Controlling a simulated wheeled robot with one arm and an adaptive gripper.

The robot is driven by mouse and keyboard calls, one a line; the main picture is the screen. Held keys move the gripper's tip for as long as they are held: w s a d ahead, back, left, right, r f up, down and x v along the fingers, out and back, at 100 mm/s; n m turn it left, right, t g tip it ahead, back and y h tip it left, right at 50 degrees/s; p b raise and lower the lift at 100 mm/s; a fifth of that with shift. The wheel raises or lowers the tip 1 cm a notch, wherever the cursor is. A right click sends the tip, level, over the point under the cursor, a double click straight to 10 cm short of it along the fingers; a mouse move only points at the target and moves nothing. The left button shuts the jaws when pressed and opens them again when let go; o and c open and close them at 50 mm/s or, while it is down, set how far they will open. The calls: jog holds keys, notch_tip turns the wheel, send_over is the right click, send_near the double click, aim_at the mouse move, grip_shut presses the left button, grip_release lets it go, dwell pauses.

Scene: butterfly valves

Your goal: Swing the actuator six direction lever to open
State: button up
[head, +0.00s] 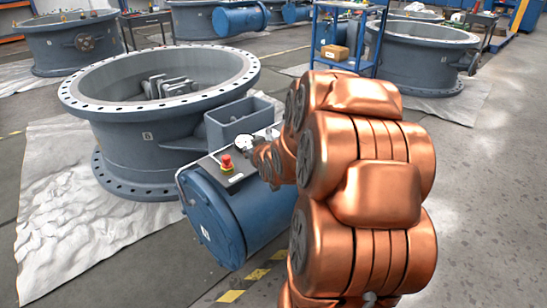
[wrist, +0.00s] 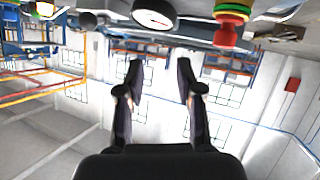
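A blue actuator (head: 245,215) lies on its side against the near grey flanged valve (head: 150,130). On its top panel are a red push button (head: 227,163) and a round white gauge (head: 244,141). I cannot clearly make out the direction lever or read the actuator's number. In the wrist view, the gauge (wrist: 154,14) and red button (wrist: 227,35) show at the top edge, upside down. My gripper (wrist: 158,75) is open and empty, with its two fingers apart and nothing between them. My copper arm hides the gripper in the head view.
A grey open box (head: 240,122) sits between valve and actuator. A blue shelf cart (head: 340,40) with a cardboard box (head: 335,52) stands behind. More valves (head: 420,55) stand at the back on white sheets. The grey floor at right is clear.

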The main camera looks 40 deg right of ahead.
aim_at(273, 138)
jog(key=w+d+f+t+h+b, duration=0.1)
jog(key=d+b, duration=0.1)
jog(key=d, duration=0.2)
jog(key=w+d+f+t+h+b, duration=0.1)
jog(key=d+f+b, duration=0.1)
jog(key=d, duration=0.2)
jog(key=w+d+f+m+t+h+b, duration=0.1)
jog(key=d+f+b, duration=0.1)
jog(key=d, duration=0.2)
jog(key=shift+w+d+f+h+b, duration=0.1)
jog(key=shift+f+h+b, duration=0.05)
jog(key=shift+h+b, duration=0.2)
jog(key=shift+b+x, duration=0.3)
jog(key=shift+x, duration=1)
grip_shut()
